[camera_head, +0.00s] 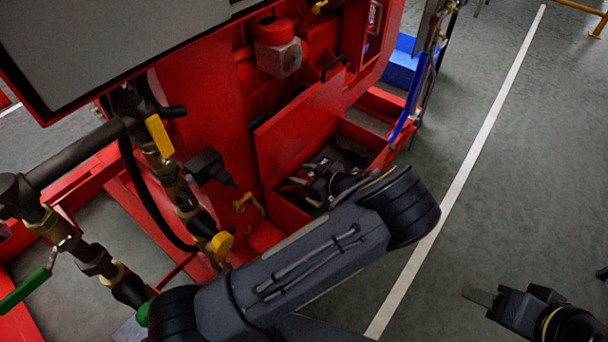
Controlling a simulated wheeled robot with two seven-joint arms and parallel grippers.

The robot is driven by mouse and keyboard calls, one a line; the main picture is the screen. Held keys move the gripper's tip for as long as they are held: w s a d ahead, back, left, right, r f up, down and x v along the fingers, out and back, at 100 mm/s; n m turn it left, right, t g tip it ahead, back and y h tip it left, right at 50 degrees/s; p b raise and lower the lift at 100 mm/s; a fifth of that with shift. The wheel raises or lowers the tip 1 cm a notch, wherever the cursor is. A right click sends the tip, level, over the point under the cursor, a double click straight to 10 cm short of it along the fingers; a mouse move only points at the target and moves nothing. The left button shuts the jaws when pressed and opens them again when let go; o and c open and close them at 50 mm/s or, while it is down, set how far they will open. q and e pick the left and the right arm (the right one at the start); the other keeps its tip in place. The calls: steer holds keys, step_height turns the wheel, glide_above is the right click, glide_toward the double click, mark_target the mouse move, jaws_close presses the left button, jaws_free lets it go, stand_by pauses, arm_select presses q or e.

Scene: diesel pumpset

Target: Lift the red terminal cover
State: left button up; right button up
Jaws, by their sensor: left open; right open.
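A red box (376,140) at the foot of the red pumpset stands open, with its red lid panel (292,128) tilted up at its left side. I cannot clearly make out a separate red terminal cover; the inside of the box is dark and partly hidden by my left arm. My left gripper (302,186) is open and reaches over the near left part of the box; whether it touches anything there I cannot tell. My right gripper (478,297) is open and empty, over the floor at the lower right, well away from the box.
Pipes with a yellow valve handle (159,136) and a green handle (25,291) stand at the left. A grey panel (100,45) overhangs the upper left. A blue container (402,67) and blue hose (411,98) lie beyond the box.

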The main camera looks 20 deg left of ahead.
arm_select(q)
jaws_close()
steer(key=shift+a, duration=0.1)
steer(key=h, duration=0.1)
steer(key=a+h, duration=0.1)
steer(key=a+g+h+b, duration=0.1)
steer(key=shift+w+f, duration=0.3)
steer(key=shift+w, duration=0.05)
jaws_free()
